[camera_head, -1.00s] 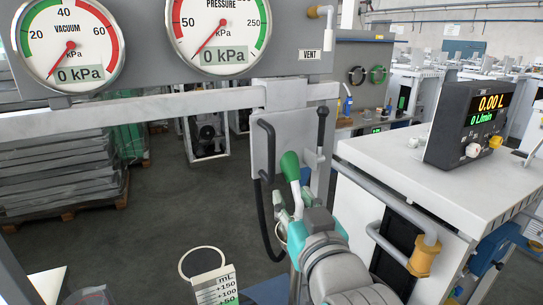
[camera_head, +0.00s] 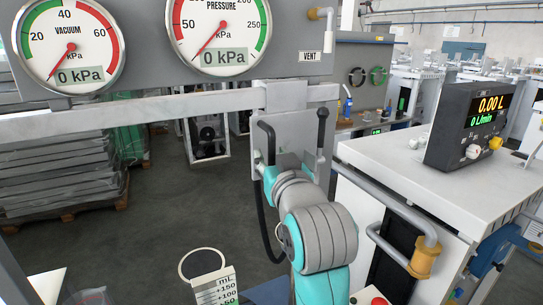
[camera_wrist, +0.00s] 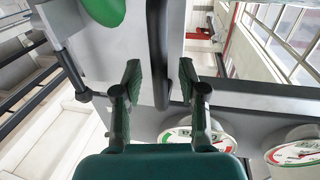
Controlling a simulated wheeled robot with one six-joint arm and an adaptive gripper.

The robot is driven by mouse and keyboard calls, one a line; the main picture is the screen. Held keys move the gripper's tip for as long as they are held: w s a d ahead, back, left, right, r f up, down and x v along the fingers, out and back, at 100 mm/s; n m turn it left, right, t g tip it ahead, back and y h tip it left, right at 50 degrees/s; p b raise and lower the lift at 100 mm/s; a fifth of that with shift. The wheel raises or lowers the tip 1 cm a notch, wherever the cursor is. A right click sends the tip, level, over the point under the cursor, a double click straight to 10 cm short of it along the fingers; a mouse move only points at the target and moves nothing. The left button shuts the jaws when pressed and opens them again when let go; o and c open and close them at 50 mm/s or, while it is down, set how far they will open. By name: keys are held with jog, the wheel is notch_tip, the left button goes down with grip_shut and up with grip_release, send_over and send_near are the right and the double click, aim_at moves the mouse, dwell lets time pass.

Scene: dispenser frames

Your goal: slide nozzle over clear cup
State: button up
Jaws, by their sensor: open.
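A measuring cup with a dark round opening and an mL scale (camera_head: 212,275) stands at the bottom of the head view. A clear, see-through object (camera_head: 90,297) is partly cut off to its left; I cannot tell whether it is the clear cup. A black bent tube (camera_head: 266,145) and a black upright bar (camera_head: 322,127) are at the grey mounting plate; I cannot tell which part is the nozzle. In the wrist view, my gripper (camera_wrist: 162,78) is open, with a dark upright bar (camera_wrist: 159,45) between or behind its fingers, contact unclear. My arm hides the gripper in the head view.
A green knob (camera_wrist: 104,9) is close beside the fingers. The vacuum gauge (camera_head: 68,45) and pressure gauge (camera_head: 219,33) are on the panel above. A white cabinet (camera_head: 395,165) with a grey rail is close on the right.

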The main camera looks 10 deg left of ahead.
jog(key=shift+w+a, duration=0.2)
jog(key=shift+w, duration=0.3)
grip_shut()
